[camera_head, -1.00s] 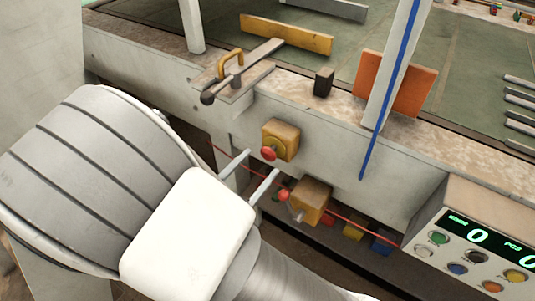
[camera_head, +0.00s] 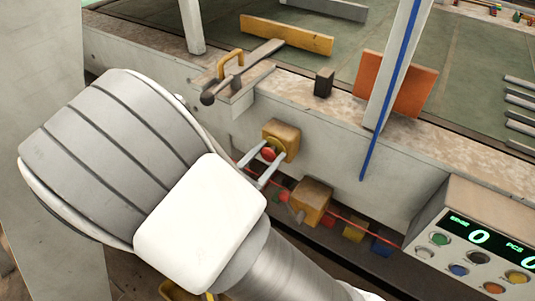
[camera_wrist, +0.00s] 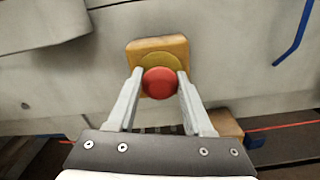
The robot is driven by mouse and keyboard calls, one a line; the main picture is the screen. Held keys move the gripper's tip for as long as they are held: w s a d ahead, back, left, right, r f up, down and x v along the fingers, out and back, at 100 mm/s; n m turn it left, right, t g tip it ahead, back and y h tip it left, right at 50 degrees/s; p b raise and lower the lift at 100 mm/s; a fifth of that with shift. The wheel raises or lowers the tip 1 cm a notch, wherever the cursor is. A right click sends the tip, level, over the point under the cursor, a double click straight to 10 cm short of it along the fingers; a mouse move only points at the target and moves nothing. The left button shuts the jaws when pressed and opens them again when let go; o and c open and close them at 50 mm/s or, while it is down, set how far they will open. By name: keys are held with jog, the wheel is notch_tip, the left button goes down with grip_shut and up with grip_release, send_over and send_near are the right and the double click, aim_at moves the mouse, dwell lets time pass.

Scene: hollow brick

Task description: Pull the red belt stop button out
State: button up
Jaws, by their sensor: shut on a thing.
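The red belt stop button (camera_head: 268,153) sits on the front of a yellow box (camera_head: 286,138) fixed to the machine's side panel. In the wrist view the round red button (camera_wrist: 160,83) is in front of the yellow box (camera_wrist: 140,47). My gripper (camera_head: 261,164) is at the button, with one finger on each side of it. In the wrist view my gripper (camera_wrist: 160,86) is shut on the button, the fingertips at its left and right edges. The fingers hide part of the box in the head view.
A second yellow box (camera_head: 311,200) with a red ball-ended part (camera_head: 285,196) and a red cord (camera_head: 350,219) is below right. A control panel (camera_head: 474,252) stands at the lower right. A blue strip (camera_head: 390,90) hangs to the right.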

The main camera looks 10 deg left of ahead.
grip_shut()
jog(key=shift+s, duration=0.15)
jog(key=shift+s+a+p, duration=0.2)
jog(key=shift+s+p, duration=0.15)
jog(key=shift+s, duration=0.05)
jog(key=o, duration=1)
grip_release()
jog(key=v, duration=1.7)
jog(key=shift+s+p, duration=0.3)
jog(key=shift+p, duration=0.05)
